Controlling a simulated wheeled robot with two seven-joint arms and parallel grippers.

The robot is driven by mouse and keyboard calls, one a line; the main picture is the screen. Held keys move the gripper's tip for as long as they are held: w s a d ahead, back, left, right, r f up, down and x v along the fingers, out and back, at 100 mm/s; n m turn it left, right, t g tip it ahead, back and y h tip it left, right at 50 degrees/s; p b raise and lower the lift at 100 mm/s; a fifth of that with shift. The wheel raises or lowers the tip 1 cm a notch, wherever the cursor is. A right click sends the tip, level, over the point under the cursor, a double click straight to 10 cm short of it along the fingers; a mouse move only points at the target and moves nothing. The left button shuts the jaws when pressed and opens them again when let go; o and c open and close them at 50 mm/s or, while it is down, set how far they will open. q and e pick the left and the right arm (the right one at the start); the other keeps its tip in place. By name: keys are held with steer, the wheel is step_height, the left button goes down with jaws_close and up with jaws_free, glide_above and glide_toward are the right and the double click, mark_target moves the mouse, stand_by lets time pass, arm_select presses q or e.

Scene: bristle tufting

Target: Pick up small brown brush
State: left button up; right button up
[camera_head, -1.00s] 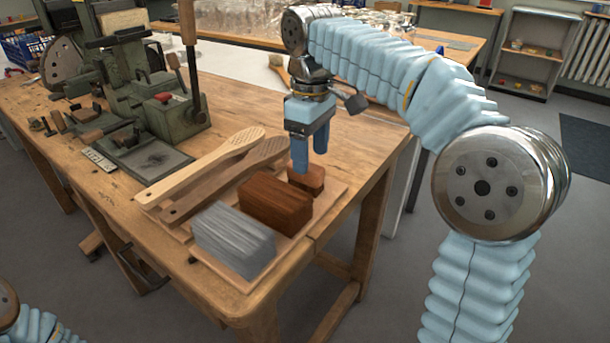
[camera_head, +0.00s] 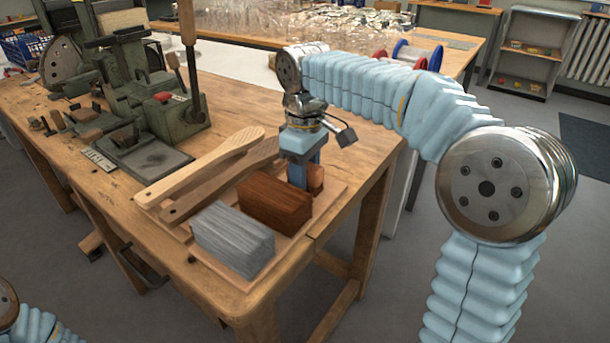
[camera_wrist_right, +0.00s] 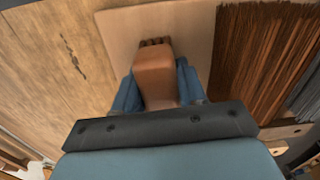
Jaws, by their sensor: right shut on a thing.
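The small brown brush (camera_head: 316,177) is a small reddish-brown block at the back right of a wooden tray (camera_head: 322,212), partly hidden by my gripper in the head view. In the right wrist view the small brown brush (camera_wrist_right: 155,72) lies between blue fingers. My right gripper (camera_head: 298,184) points down from above and is shut on it. It also shows in the right wrist view (camera_wrist_right: 157,92). The brush appears low at the tray; I cannot tell whether it touches it. Of my left arm only a sleeve shows at the lower left corner; its gripper is out of view.
A larger brown bristle block (camera_head: 275,205) stands close beside the small brush, with a grey bristle block (camera_head: 232,240) in front. Two wooden paddle handles (camera_head: 205,165) lie on the left. A green machine (camera_head: 150,95) stands at the back left of the bench.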

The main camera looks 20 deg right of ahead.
steer(key=shift+c, duration=0.6)
step_height(320, 180, up, 10)
steer(key=shift+r, duration=0.1)
